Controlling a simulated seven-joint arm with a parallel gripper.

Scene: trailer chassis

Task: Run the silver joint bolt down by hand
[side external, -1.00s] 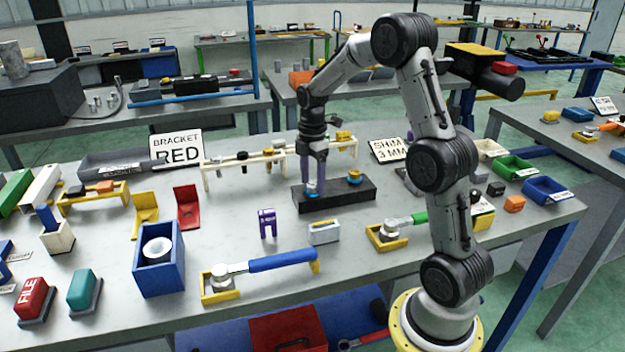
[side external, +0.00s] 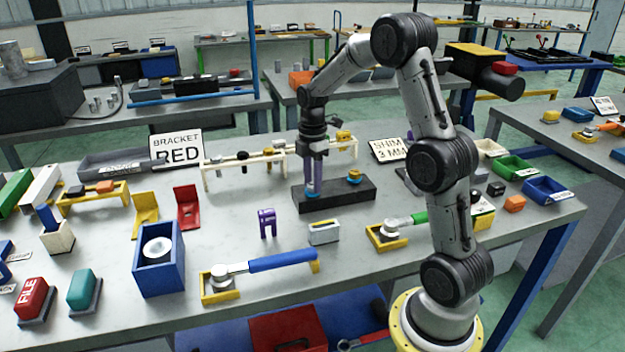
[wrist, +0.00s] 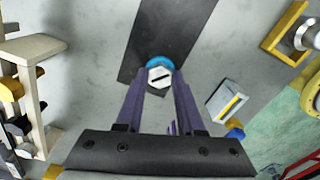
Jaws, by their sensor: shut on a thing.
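The silver joint bolt (wrist: 160,77) shows in the wrist view as a hex head with a dark slot. It sits at a blue ring (wrist: 158,61) on the black block (wrist: 165,20). My gripper (wrist: 161,82) is shut on the bolt head, its two purple fingers on either side. In the side view my gripper (side external: 313,192) points straight down at the left end of the black block (side external: 340,199), and its fingers hide the bolt. Blue shows at the fingertips. How deep the bolt sits cannot be told.
A yellow part with blue at its base (side external: 354,177) stands on the block's right end. A cream rack (side external: 240,162) stands behind. A purple fork-shaped piece (side external: 267,223), a grey box (side external: 323,233) and a blue-handled wrench (side external: 270,263) lie in front, with bare bench between.

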